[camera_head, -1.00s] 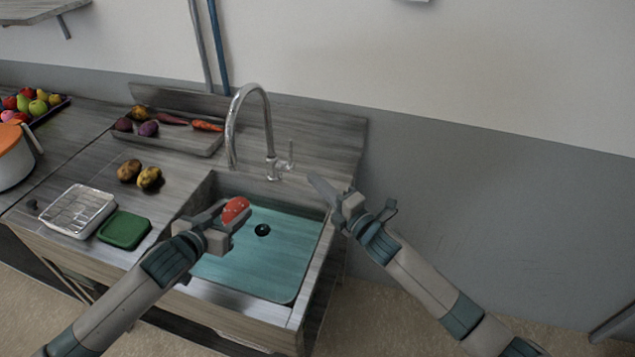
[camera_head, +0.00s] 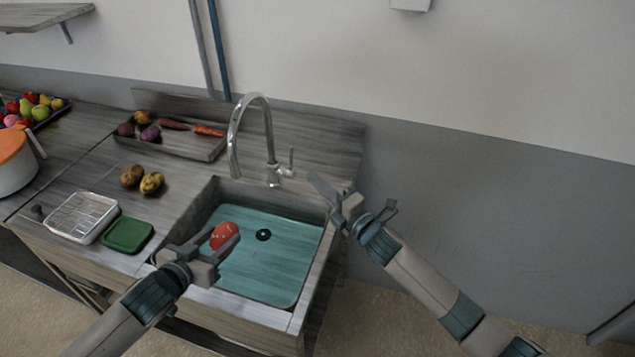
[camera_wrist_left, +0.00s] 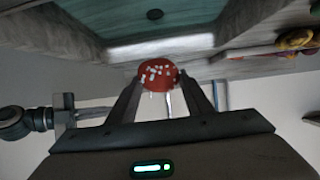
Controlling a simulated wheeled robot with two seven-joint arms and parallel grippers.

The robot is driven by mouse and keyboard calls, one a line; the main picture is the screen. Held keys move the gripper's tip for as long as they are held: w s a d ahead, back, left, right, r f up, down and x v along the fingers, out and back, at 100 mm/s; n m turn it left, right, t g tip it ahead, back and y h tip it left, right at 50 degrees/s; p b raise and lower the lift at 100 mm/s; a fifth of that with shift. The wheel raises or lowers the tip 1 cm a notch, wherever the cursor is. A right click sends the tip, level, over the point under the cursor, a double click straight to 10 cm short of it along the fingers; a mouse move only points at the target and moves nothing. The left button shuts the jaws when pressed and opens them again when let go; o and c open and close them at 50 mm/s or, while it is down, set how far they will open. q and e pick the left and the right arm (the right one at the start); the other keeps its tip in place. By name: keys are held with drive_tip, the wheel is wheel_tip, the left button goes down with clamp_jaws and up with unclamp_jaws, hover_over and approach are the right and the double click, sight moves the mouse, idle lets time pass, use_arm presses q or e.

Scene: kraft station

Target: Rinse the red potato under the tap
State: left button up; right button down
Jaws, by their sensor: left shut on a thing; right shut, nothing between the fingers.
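The red potato (camera_head: 223,237) is held between the fingers of my left gripper (camera_head: 222,243), over the left part of the sink basin (camera_head: 270,268). In the left wrist view the potato (camera_wrist_left: 158,73) sits between both fingertips, with pale spots on its surface. The chrome tap (camera_head: 236,125) arches over the back left of the basin, and its spout end is behind and above the potato, apart from it. The tap's lever (camera_head: 291,160) is at the right of its base. My right gripper (camera_head: 335,200) is shut and empty beside the basin's right rim, in front of the lever.
Two brown potatoes (camera_head: 142,180) lie on the counter left of the sink. A tray (camera_head: 190,150) of vegetables stands behind them. A pot (camera_head: 14,172) stands at the far left.

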sight(220, 234)
use_arm(q)
drive_tip(key=shift+s+a, duration=0.25)
drive_tip(key=shift+s, duration=0.3)
drive_tip(key=shift+r, duration=0.1)
idle(1.2)
drive_tip(key=shift+s+a+r+p, duration=0.2)
drive_tip(key=shift+s+r+p, duration=0.35)
drive_tip(key=shift+p, duration=0.4)
drive_tip(key=shift+w+r+p+v, duration=0.1)
drive_tip(key=shift+r+p+v, duration=0.05)
drive_tip(key=shift+p+v, duration=0.5)
drive_tip(key=shift+w+r+p+v, duration=0.1)
drive_tip(key=shift+r+p+v, duration=0.1)
drive_tip(key=shift+p+v, duration=0.5)
drive_tip(key=shift+w+r+p+v, duration=0.15)
drive_tip(key=shift+p+v, duration=0.2)
drive_tip(key=shift+v, duration=0.6)
